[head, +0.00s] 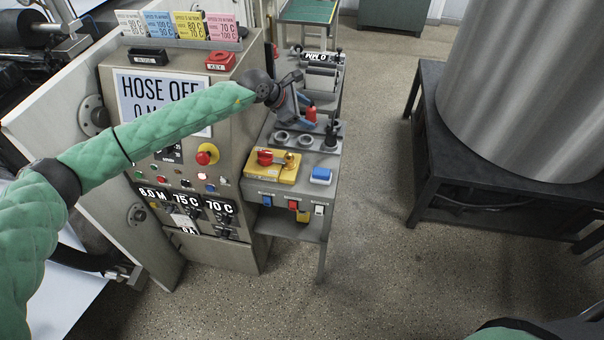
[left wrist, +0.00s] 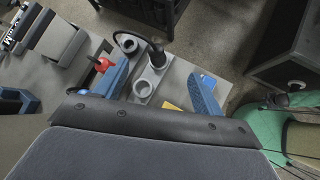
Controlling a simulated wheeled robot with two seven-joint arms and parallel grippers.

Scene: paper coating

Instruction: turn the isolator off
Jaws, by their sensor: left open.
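The isolator is a yellow box (head: 285,174) with a red rotary handle (head: 265,157) on its top left and a brass-coloured piece beside the handle. It sits on the grey side bench right of the control cabinet. My left gripper (head: 299,97) is above and behind the isolator, over the back part of the bench. In the left wrist view its two blue fingers (left wrist: 160,88) are spread with nothing held between them. A small yellow patch shows near the right finger there; the red handle is not visible in that view. My right gripper is not in view.
A grey holder with round sockets (head: 281,137) and a red-topped item (head: 311,113) stand behind the isolator. A blue block (head: 320,175) sits to its right. The cabinet (head: 232,240) borders the bench on the left. Floor is clear to the right, before a dark stand (head: 440,150).

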